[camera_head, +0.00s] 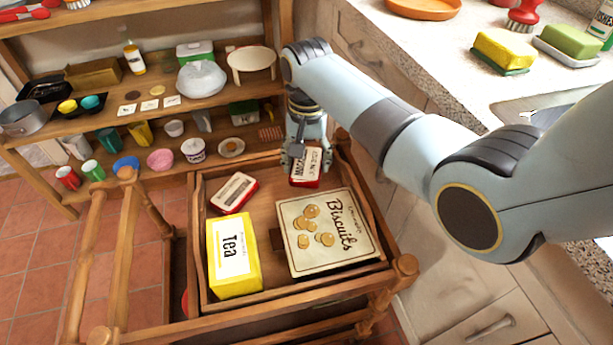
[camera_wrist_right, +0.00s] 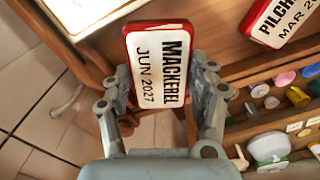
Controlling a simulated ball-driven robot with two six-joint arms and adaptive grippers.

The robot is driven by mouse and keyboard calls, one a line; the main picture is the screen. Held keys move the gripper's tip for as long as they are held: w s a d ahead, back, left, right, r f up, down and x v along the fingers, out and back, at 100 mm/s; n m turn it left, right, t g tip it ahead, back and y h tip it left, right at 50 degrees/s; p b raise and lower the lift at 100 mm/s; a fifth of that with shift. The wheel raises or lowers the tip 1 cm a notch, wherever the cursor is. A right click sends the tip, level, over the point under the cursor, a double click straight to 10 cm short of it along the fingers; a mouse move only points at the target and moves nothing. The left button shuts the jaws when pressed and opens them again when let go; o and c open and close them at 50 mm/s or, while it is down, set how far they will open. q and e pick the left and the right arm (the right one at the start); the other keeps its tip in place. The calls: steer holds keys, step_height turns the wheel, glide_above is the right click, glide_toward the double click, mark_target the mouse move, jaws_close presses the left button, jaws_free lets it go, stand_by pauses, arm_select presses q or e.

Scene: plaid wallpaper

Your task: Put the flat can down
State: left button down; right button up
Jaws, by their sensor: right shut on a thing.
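My right gripper (camera_head: 304,152) is shut on a flat red-and-white can (camera_head: 306,168) at the back right of the wooden tray on the trolley. In the right wrist view the flat can (camera_wrist_right: 155,66) lies between the two fingers (camera_wrist_right: 160,88), and its label reads "MACKEREL JUN 2027". I cannot tell whether its underside touches the tray (camera_head: 266,208). My left gripper is not in view.
In the tray are a second flat can (camera_head: 233,193), labelled pilchards in the right wrist view (camera_wrist_right: 284,20), a yellow tea box (camera_head: 233,256) and a biscuit tin (camera_head: 328,235). Bare tray floor shows between them. Crowded shelves (camera_head: 160,105) stand behind; a counter (camera_head: 450,50) is at right.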

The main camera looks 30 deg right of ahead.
mark_target(307, 172)
steer(key=shift+f+b, duration=0.65)
steer(key=shift+f, duration=1.45)
steer(key=shift+f, duration=0.1)
steer(key=o, duration=1.3)
steer(key=shift+c, duration=0.2)
step_height(307, 172, up, 11)
steer(key=p, duration=0.3)
steer(key=shift+w+d, duration=0.1)
steer(key=shift+r+p, duration=0.3)
steer(key=shift+r, duration=0.35)
